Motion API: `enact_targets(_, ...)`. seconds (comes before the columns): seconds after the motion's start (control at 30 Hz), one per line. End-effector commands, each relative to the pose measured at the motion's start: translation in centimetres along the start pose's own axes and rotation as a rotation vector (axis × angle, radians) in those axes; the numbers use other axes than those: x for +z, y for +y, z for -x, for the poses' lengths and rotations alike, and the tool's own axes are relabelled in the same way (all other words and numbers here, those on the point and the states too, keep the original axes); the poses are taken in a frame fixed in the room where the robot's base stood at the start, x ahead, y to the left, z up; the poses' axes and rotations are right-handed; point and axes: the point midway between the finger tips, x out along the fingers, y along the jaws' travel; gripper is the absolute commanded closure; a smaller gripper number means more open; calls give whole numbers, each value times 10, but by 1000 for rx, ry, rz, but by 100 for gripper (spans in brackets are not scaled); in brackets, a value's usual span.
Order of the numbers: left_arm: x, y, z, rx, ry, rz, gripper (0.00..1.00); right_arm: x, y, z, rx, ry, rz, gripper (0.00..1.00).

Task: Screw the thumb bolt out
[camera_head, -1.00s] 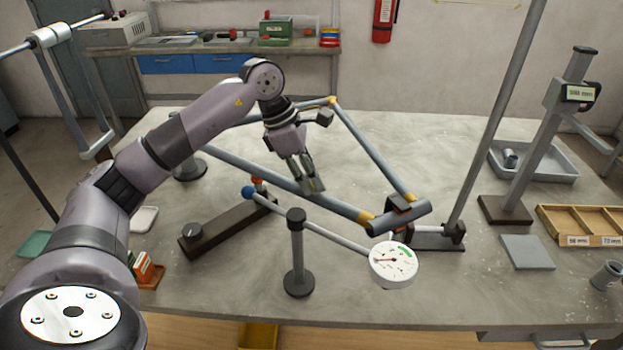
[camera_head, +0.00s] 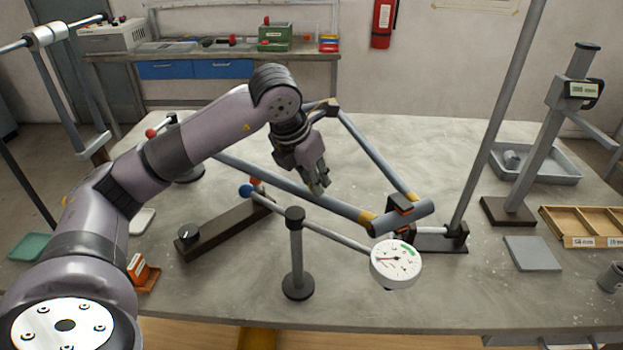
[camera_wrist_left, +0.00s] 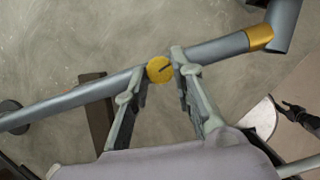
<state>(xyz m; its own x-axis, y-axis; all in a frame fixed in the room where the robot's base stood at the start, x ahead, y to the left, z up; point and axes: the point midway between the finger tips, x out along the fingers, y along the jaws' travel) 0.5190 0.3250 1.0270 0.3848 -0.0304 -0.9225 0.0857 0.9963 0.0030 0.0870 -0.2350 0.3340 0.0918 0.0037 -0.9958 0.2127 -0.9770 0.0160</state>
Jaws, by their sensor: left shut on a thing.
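The thumb bolt (camera_wrist_left: 160,69) shows in the left wrist view as a round yellow head with a dark slot, at the grey frame tube (camera_wrist_left: 75,102). My left gripper (camera_wrist_left: 154,72) has one finger on each side of this head and is shut on it. In the head view my left gripper (camera_head: 319,188) reaches down to the lower frame tube (camera_head: 345,208); its fingers largely hide the bolt there. How far the bolt stands out of the tube cannot be told. My right gripper is in neither view.
A dial gauge (camera_head: 396,263) on a post (camera_head: 296,262) stands in front of the frame. A dark bar with a knob (camera_head: 225,229) lies left of it. A slanted grey pole (camera_head: 497,120) rises on the right. The table's middle back is clear.

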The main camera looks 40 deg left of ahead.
Motion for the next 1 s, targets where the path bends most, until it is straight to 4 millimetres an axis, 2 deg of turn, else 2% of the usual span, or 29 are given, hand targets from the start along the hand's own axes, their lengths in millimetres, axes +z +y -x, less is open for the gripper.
enact_targets(0.57, 2, -6, 0, 210, 2, 503, 100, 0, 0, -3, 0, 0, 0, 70)
enact_targets(0.77, 4, -8, 2, 284, 3, 678, 100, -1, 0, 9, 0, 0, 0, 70)
enact_targets(1.0, 6, -9, 3, 373, 6, 888, 100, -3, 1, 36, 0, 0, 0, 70)
